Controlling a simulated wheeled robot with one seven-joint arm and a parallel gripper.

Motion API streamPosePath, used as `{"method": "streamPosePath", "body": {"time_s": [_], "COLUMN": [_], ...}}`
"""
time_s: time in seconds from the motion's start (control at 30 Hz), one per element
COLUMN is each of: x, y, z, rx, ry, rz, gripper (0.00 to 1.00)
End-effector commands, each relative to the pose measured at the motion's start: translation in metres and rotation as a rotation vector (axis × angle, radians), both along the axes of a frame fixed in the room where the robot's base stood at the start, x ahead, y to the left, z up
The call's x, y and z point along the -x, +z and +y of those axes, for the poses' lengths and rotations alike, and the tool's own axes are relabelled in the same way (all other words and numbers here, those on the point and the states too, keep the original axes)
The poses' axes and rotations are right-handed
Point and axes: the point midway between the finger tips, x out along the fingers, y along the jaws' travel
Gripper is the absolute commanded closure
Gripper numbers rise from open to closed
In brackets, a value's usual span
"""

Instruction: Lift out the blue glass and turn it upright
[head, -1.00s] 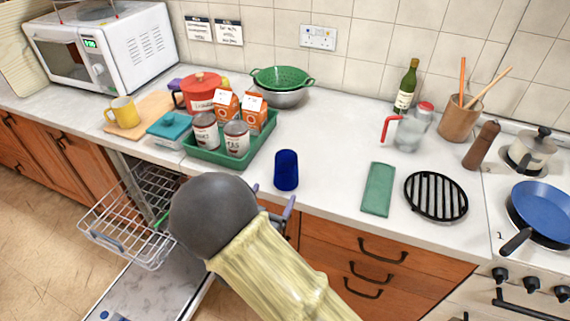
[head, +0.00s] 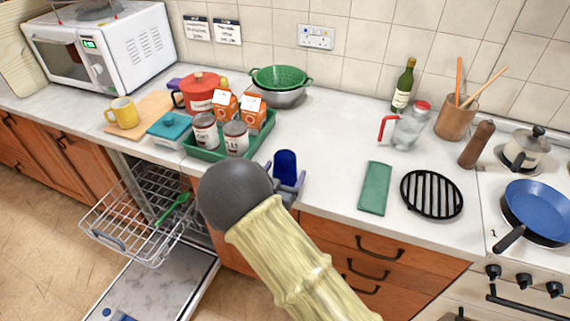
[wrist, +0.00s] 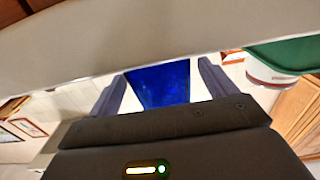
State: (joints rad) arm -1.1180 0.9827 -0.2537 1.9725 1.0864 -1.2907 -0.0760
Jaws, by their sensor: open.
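The blue glass (head: 285,163) stands on the counter near its front edge, right of the green tray. Its top looks closed and rounded in the head view. In the wrist view, which is upside down, the glass (wrist: 160,84) has its wider end toward the counter, so it appears mouth down. My gripper (head: 287,186) is at the counter's front edge, with its fingers low beside the glass. In the wrist view my gripper (wrist: 165,88) is open, with one finger on each side of the glass and small gaps showing. The glass's lower part is hidden in the head view.
The green tray (head: 212,155) with cans and cartons is close on the left. The pulled-out dishwasher rack (head: 120,232) holds a green spoon (head: 173,209). A green cloth (head: 375,188) and black trivet (head: 432,194) lie to the right. Counter behind the glass is clear.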

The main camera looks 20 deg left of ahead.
Motion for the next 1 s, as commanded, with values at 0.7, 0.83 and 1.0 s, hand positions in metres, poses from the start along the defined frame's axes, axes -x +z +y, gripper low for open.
{"method": "streamPosePath", "body": {"time_s": [0.7, 0.83, 1.0], "x": [-0.031, -0.031, -0.031], "y": [0.002, 0.002, 0.002], "z": [-0.004, -0.003, -0.002], "rx": [0.0, 0.0, 0.0], "ry": [-0.002, -0.001, 0.001], "rz": [0.0, 0.0, 0.0], "gripper": [0.16, 0.28, 0.61]}}
